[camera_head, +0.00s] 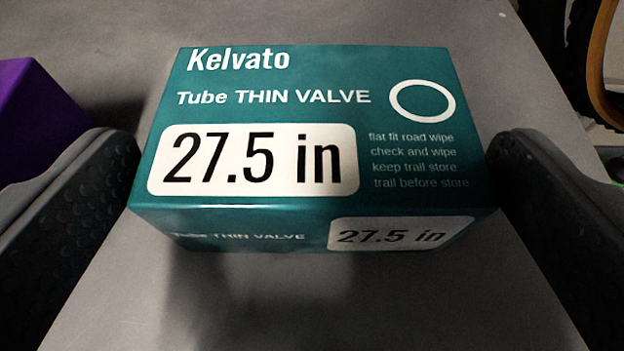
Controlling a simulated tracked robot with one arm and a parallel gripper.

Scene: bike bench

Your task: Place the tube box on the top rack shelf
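The tube box (315,140) is a teal carton with white lettering and a large "27.5 in" label. It lies in the middle of the view with its broad face up and its printed front side toward me. My gripper (314,165) has one dark, textured finger on the left and one on the right, with the box between them. The fingers are spread about as wide as the box, close to its two ends. I cannot tell whether they touch it. The box's underside is hidden, so I cannot tell whether it rests on the grey surface. The rack shelf does not show.
A grey bench surface (390,300) lies under and around the box. A purple object (45,115) stands at the left, beyond the left finger. Dark, tyre-like rounds with a tan rim (597,60) show at the upper right, past the bench's edge.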

